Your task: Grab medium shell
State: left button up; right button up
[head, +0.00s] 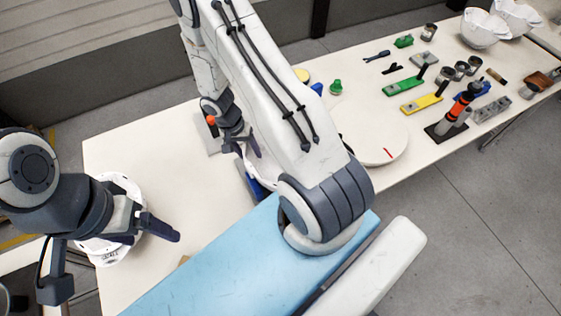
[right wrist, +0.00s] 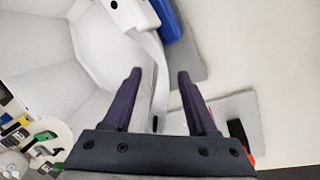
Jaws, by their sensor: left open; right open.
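A white shell (right wrist: 45,55) fills the left of the right wrist view, hollow side showing. Its thin rim wall passes between the two spread fingers of my right gripper (right wrist: 158,85); I cannot tell whether they touch it. In the head view this shell (head: 262,172) is mostly hidden behind my right arm, with the right gripper (head: 245,148) at its left edge. Another white shell (head: 118,188) lies at the table's left end, with my open left gripper (head: 152,232) over it. Two more white shells (head: 482,28) stand at the far right. Sizes carry no readable label.
A round white disc (head: 375,140) with a red mark lies right of my right arm. Beyond it are green (head: 403,87) and yellow (head: 421,103) blocks, small tools and an upright black-orange tool (head: 460,105). The table's front left is bare.

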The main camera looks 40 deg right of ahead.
grip_shut()
dwell(1.4)
